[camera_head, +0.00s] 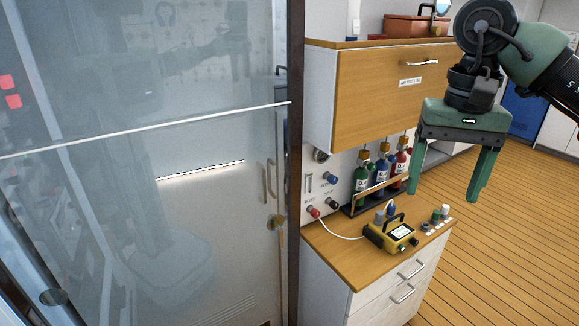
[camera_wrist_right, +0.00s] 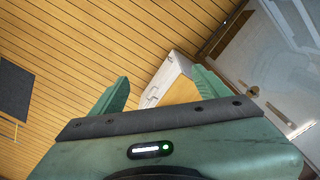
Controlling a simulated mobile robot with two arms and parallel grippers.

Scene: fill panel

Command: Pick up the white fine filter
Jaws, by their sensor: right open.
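A small white cylinder (camera_head: 445,211), which looks like the white fine filter, stands at the right end of a short row on the wooden counter (camera_head: 345,256). A green-topped piece (camera_head: 436,215) and a dark piece (camera_head: 425,227) stand to its left, with small labels in front. My right gripper (camera_head: 443,196) is open and empty, pointing down, and seems well above the counter. Its open fingers (camera_wrist_right: 161,78) also show in the right wrist view, with only a corner of the cabinet between them; the filter cannot be made out there. My left gripper is not in view.
A yellow device (camera_head: 391,235) with a handle and a white hose sits on the counter. Green, blue and red bottles (camera_head: 382,175) stand in a rack behind. A wooden wall cabinet (camera_head: 388,95) overhangs the counter. A glass door (camera_head: 140,200) fills the left. The floor (camera_head: 510,235) at right is clear.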

